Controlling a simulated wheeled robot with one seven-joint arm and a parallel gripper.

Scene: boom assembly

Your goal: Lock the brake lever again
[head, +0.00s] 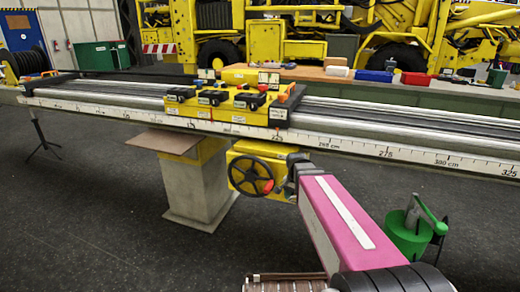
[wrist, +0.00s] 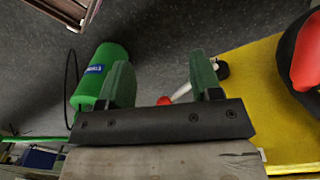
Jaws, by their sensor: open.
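The yellow winch box (head: 262,150) hangs under the rail with a black handwheel (head: 250,174) on its front. In the wrist view, the box's yellow face (wrist: 245,80) fills the right side. A short lever, likely the brake lever (wrist: 182,93), sticks out from a dark pivot on the box's edge. Its red tip (wrist: 164,101) lies between the fingers; part of the rod is hidden behind the right finger. My gripper (wrist: 160,72) is open, with green fingers either side of the red tip; contact cannot be told. In the head view, my gripper (head: 293,163) is at the box's right side, mostly hidden.
The handwheel's red knob (wrist: 308,66) is at the right of the wrist view. A green canister (wrist: 101,72) shows beyond the left finger. The long scaled rail (head: 400,152) runs above my arm. A concrete pillar (head: 195,188) stands left of the box.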

